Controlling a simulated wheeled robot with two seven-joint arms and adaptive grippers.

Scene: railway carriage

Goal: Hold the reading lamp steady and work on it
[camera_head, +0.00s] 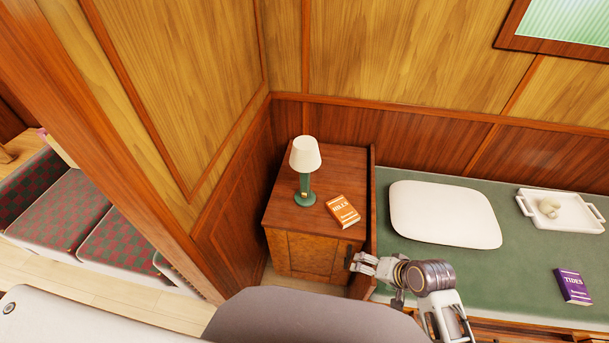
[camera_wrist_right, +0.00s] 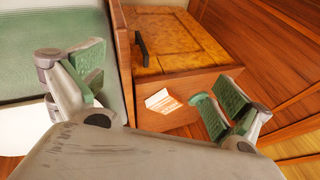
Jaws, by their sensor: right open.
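The reading lamp (camera_head: 305,170) stands upright on top of a small wooden cabinet (camera_head: 290,218). It has a cream shade and a green stem and base. My right gripper (camera_head: 358,263) is at the cabinet's front right corner, below and to the right of the lamp, apart from it. In the right wrist view my right gripper (camera_wrist_right: 155,90) has its green-padded fingers spread wide with nothing held between them. The lamp does not show in that view. My left gripper is not in view.
An orange book (camera_head: 343,210) lies on the cabinet beside the lamp. The cabinet door has a dark handle (camera_wrist_right: 142,43). To the right, a green berth (camera_head: 520,250) bears a white pillow (camera_head: 444,214), a white tray (camera_head: 526,208) and a purple book (camera_head: 573,286). Wood panelling closes off the back and left.

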